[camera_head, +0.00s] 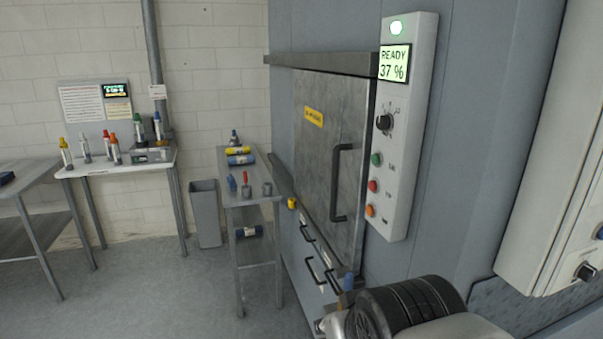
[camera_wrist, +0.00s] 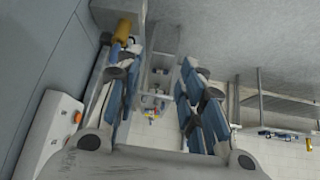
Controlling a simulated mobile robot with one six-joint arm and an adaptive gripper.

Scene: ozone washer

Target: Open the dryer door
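A grey metal door (camera_head: 314,150) is set in the blue-grey wall at the middle of the head view. It looks shut and carries a yellow label too small to read and a dark vertical bar handle (camera_head: 338,184) on its right side. I cannot tell from markings whether it is the dryer door. My gripper (camera_wrist: 156,58) shows in the wrist view with its two blue-and-white fingers spread apart, and nothing is seen between them. In the head view, my arm is at the bottom, below the door handle; the gripper is mostly hidden there.
A white control panel (camera_head: 407,130) right of the door reads "READY 37 %" and has a knob and coloured buttons. Smaller handles (camera_head: 316,271) are below the door. A narrow metal table (camera_head: 255,196) with bottles stands left of it. A white cabinet (camera_head: 555,170) is at right.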

